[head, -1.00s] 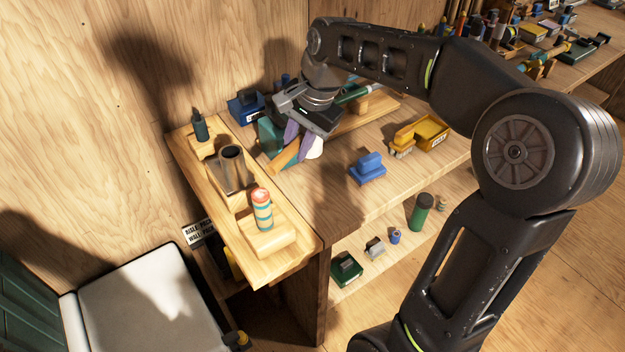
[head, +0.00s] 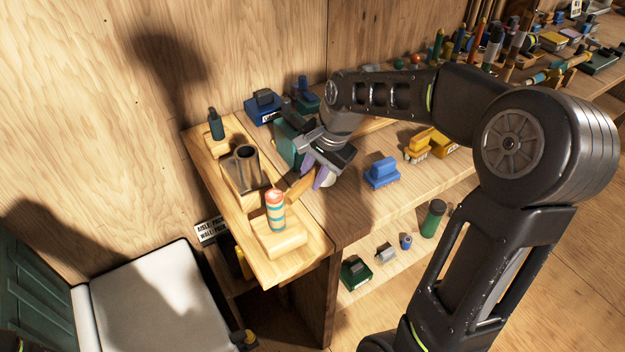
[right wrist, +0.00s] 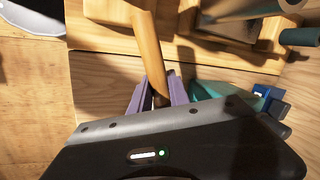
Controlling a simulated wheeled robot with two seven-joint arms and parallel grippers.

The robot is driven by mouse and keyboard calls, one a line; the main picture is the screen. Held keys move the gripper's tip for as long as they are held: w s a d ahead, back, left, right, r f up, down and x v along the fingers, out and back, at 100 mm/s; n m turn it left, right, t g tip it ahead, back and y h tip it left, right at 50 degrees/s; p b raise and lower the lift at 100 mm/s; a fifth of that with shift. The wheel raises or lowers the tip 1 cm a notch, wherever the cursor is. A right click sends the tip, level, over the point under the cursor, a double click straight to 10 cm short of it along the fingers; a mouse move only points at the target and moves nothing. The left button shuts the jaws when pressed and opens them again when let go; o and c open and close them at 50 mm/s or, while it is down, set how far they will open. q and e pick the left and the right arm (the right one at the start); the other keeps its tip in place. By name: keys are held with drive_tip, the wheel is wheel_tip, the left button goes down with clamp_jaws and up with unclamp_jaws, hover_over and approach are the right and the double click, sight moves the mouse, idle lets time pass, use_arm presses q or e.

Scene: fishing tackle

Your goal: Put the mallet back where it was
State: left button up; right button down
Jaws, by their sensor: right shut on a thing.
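The mallet shows its light wooden handle (head: 299,188) in the head view, pointing down and left from my right gripper (head: 314,172). A pale piece beside the fingers looks like part of its head. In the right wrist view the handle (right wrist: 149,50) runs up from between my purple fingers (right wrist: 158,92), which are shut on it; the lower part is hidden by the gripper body. The gripper is over the bench, just right of the narrow wooden shelf (head: 283,267). The left gripper is not in view.
The shelf bears a dark tube in a wooden holder (head: 245,153), a striped float (head: 275,208) on a block, and a dark green bottle (head: 216,124). A teal object (head: 287,140) stands close to the gripper. A blue brush-like block (head: 381,172) is to its right.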

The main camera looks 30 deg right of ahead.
drive_tip(key=shift+f, duration=0.85)
drive_tip(key=shift+f, duration=0.2)
drive_tip(key=c, duration=1.2)
unclamp_jaws()
drive_tip(key=shift+c, duration=0.2)
drive_tip(key=shift+r, duration=0.15)
drive_tip(key=v, duration=1.2)
